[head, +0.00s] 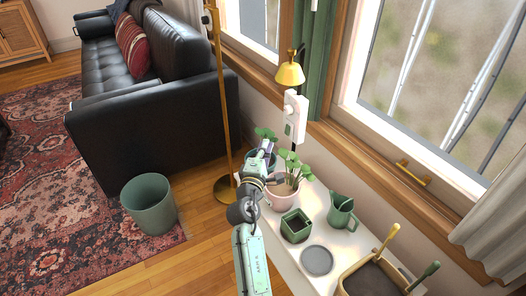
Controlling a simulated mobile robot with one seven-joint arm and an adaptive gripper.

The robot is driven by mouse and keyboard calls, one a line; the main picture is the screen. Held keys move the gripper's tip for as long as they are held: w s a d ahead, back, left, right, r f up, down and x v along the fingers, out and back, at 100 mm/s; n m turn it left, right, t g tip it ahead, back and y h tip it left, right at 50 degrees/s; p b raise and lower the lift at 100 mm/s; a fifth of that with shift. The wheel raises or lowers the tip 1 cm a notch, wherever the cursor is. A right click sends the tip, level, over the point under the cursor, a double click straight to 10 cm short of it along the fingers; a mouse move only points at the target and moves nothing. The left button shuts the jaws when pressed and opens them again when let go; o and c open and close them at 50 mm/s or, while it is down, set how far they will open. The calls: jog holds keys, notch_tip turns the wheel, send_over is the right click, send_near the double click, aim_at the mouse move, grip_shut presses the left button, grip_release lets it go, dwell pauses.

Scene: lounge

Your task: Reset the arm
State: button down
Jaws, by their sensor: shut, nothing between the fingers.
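My arm reaches up from the bottom of the head view and bends above the left end of the white shelf. My gripper (279,181) shows as a small dark shape at the arm's end. It is shut and holds nothing. It appears in front of the pink pot (284,200) with a leafy green plant. I cannot tell whether it touches the plant. My arm hides part of a blue-green pot (250,158) behind it.
The white shelf (287,256) under the window bears a green square pot (296,226), a green watering can (341,212), a grey round dish (317,261) and a wooden tray (349,285) with tools. A brass lamp pole (222,110), black sofa (150,130) and green bin (149,204) stand left.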

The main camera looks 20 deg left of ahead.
jog(key=shift+s+d, duration=0.1)
jog(key=shift+s, duration=0.65)
